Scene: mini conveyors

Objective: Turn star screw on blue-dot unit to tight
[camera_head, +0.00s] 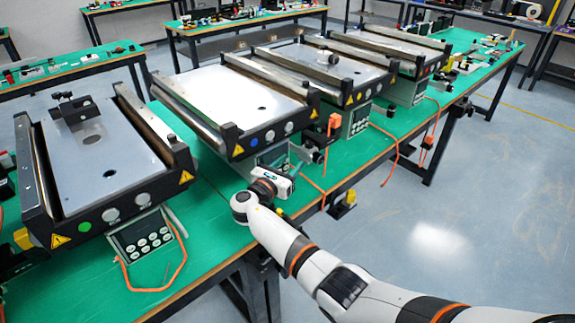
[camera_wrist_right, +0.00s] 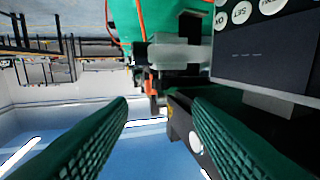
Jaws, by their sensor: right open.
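The blue-dot unit (camera_head: 236,95) is the middle-left conveyor, with a blue dot (camera_head: 254,142) on its black front end beside two silver discs. A dark knob-like part (camera_head: 309,153) shows beside its control box; I cannot tell if it is the star screw. My right gripper (camera_head: 277,181) is low in front of this unit, its fingers mostly hidden in the head view. In the right wrist view the gripper (camera_wrist_right: 160,125) is open, its green ribbed pads wide apart with nothing held between them. My left gripper is not in view.
A control panel (camera_wrist_right: 262,50) with white buttons is close at upper right in the wrist view. A green-dot unit (camera_head: 90,160) stands left, with its own panel (camera_head: 142,238) and an orange cable. Other units (camera_head: 335,75) stand right. The floor (camera_head: 440,200) before the bench is clear.

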